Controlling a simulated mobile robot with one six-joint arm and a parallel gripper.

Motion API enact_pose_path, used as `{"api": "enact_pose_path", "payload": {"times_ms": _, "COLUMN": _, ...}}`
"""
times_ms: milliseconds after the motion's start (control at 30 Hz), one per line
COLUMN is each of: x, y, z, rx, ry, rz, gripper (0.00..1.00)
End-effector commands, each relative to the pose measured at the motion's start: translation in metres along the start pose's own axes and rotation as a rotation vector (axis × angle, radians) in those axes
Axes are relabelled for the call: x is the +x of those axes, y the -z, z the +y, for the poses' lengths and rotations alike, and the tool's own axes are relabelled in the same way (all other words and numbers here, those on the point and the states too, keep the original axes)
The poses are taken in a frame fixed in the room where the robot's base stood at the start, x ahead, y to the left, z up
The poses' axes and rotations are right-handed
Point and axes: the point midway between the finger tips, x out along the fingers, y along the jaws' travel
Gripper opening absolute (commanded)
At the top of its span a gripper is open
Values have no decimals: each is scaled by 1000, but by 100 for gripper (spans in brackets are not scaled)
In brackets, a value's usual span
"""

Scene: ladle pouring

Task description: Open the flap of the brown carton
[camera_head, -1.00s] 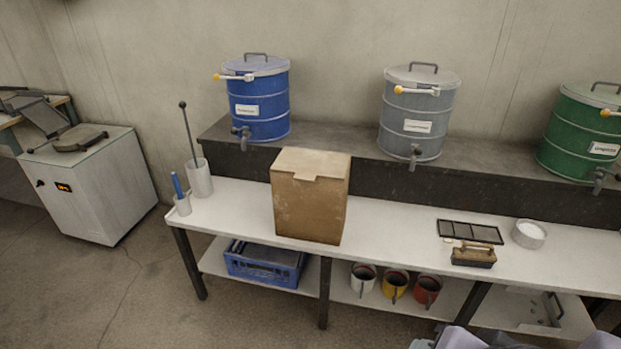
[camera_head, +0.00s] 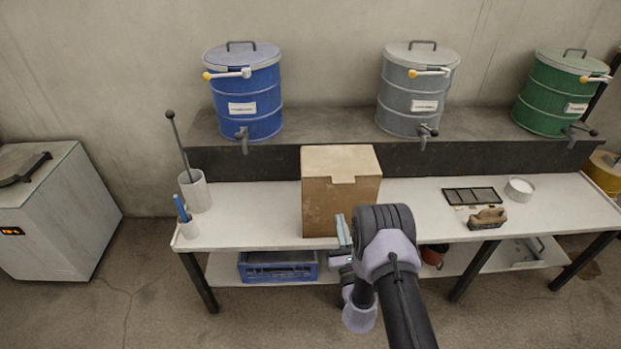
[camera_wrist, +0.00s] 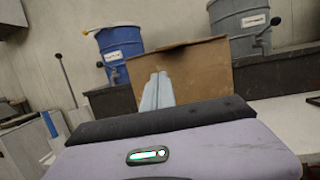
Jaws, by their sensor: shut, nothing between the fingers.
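The brown carton (camera_head: 340,205) stands upright on the white bench, its top flap lying closed with a small tab hanging over the front face. It also shows in the wrist view (camera_wrist: 205,75), beyond my fingers. My gripper (camera_head: 342,230) is in front of the carton's lower front face, with its two light blue fingers pointing up. In the wrist view the fingers (camera_wrist: 157,92) are together, with nothing between them, and overlap the carton's front. I cannot tell whether they touch it. My arm hides part of the bench front and the lower shelf.
Blue (camera_head: 245,95), grey (camera_head: 415,95) and green (camera_head: 548,95) drums with taps stand on the raised ledge behind. A white cup with a rod (camera_head: 195,190) stands left of the carton. A dark tray (camera_head: 471,197), a brush (camera_head: 487,218) and a white bowl (camera_head: 519,189) lie to the right.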

Motion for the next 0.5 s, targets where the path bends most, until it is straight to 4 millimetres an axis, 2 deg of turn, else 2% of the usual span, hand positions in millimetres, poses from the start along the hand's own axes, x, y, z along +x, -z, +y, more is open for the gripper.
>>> {"api": "enact_pose_path", "payload": {"times_ms": 33, "x": -13, "y": 13, "z": -13, "rx": -16, "ry": 57, "rz": 18, "gripper": 0}}
{"api": "enact_pose_path", "payload": {"times_ms": 67, "x": -18, "y": 18, "z": -18, "rx": -24, "ry": 81, "rz": 23, "gripper": 0}}
{"api": "enact_pose_path", "payload": {"times_ms": 167, "x": -19, "y": 25, "z": -26, "rx": -38, "ry": 113, "rz": 26, "gripper": 0}}
{"api": "enact_pose_path", "payload": {"times_ms": 267, "x": -3, "y": 26, "z": -27, "rx": -38, "ry": 110, "rz": 23, "gripper": 0}}
{"api": "enact_pose_path", "payload": {"times_ms": 500, "x": 49, "y": 28, "z": -33, "rx": -35, "ry": 109, "rz": 25, "gripper": 0}}
